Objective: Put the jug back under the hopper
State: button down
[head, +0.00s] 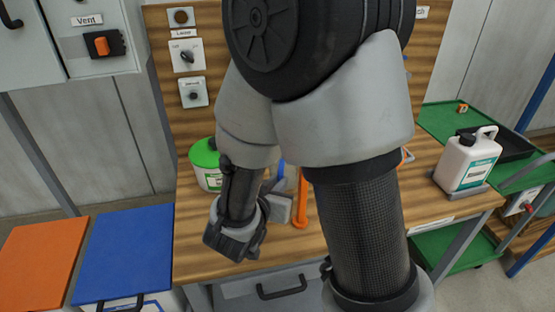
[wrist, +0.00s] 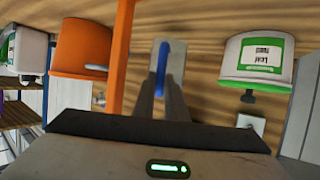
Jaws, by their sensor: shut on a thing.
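My gripper (wrist: 163,92) is shut on the blue handle of the jug (wrist: 162,66), which shows as a narrow blue strip between the fingertips in the wrist view. A pale grey surface lies directly behind the strip; I cannot tell whether it is the jug's body or a plate. In the head view my arm covers most of the jug, and only a bit of blue (head: 280,172) shows. The orange hopper (wrist: 80,50) is left of the fingers in the wrist view, with its orange post (wrist: 119,55) between. In the head view the hopper is hidden behind my arm.
A green-lidded white tub (head: 207,165) stands on the wooden bench (head: 205,262), left of my gripper. A white canister (head: 468,160) stands at the bench's right end. Switches (head: 186,57) are on the backboard. Orange (head: 38,262) and blue (head: 125,250) lids are at lower left.

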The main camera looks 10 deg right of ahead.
jog(key=shift+w+d+f+b, duration=0.15)
jog(key=shift+w+f, duration=0.45)
jog(key=shift+w, duration=2.3)
jog(key=shift+w+f+b, duration=0.15)
jog(key=shift+w+f, duration=0.45)
jog(key=shift+w, duration=2.35)
jog(key=shift+w+d+f+b, duration=0.15)
jog(key=shift+w+f, duration=0.45)
jog(key=shift+w, duration=2.3)
jog(key=shift+a+f, duration=0.1)
jog(key=shift+f, duration=0.15)
jog(key=c, duration=1.8)
grip_release()
